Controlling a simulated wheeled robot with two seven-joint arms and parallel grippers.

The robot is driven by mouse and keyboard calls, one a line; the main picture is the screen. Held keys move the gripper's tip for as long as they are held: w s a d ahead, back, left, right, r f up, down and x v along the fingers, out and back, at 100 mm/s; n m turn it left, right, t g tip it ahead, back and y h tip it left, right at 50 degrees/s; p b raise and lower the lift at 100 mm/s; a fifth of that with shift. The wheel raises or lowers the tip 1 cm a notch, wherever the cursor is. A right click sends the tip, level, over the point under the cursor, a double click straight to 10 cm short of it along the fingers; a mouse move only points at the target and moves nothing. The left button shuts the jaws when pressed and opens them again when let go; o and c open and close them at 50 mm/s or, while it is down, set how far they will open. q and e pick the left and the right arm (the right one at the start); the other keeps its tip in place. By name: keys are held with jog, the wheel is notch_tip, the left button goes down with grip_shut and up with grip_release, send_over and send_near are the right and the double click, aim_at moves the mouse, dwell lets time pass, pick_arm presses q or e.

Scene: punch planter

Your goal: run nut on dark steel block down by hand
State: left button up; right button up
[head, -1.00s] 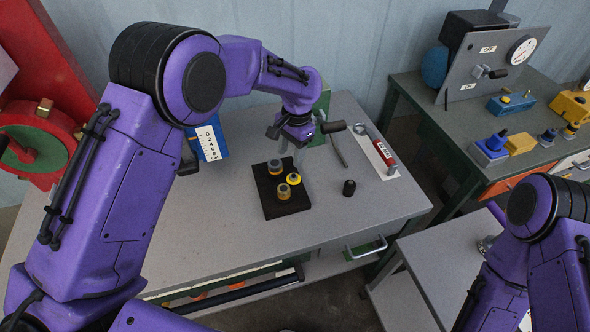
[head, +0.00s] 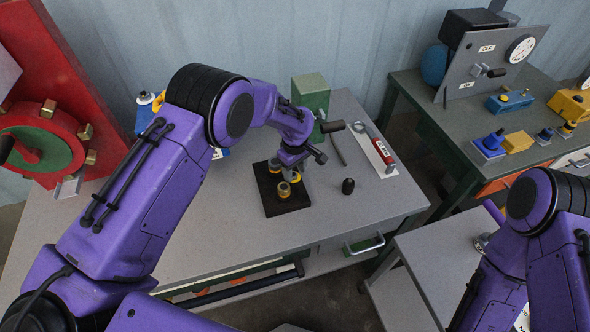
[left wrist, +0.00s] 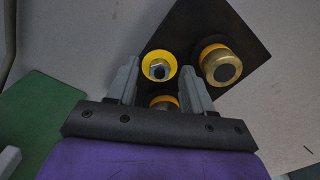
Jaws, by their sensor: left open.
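The dark steel block (head: 270,203) lies on the grey bench, and its dark plate also shows in the left wrist view (left wrist: 188,24). Several round fittings stand on it. One is a yellow cup-like ring (left wrist: 158,66) with a silver hex nut (left wrist: 158,70) and dark centre inside. A brass fitting with an orange collar (left wrist: 220,66) stands to its right; another (left wrist: 164,102) is partly hidden behind the gripper body. My left gripper (head: 290,174) is over the block, open, its grey fingers (left wrist: 157,82) on either side of the yellow ring; contact cannot be told. My right gripper is out of view.
A green box (head: 311,95) stands at the back. The front right of the bench is clear.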

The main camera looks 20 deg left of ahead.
pick_arm(q)
jog(key=shift+f, duration=0.6)
grip_shut()
jog(key=m, duration=0.6)
jog(key=shift+s+a+m, duration=0.1)
jog(key=shift+m, duration=0.3)
jog(key=m+b, duration=0.1)
jog(key=m, duration=0.5)
jog(key=shift+a+r, duration=0.1)
jog(key=shift+a, duration=0.05)
grip_release()
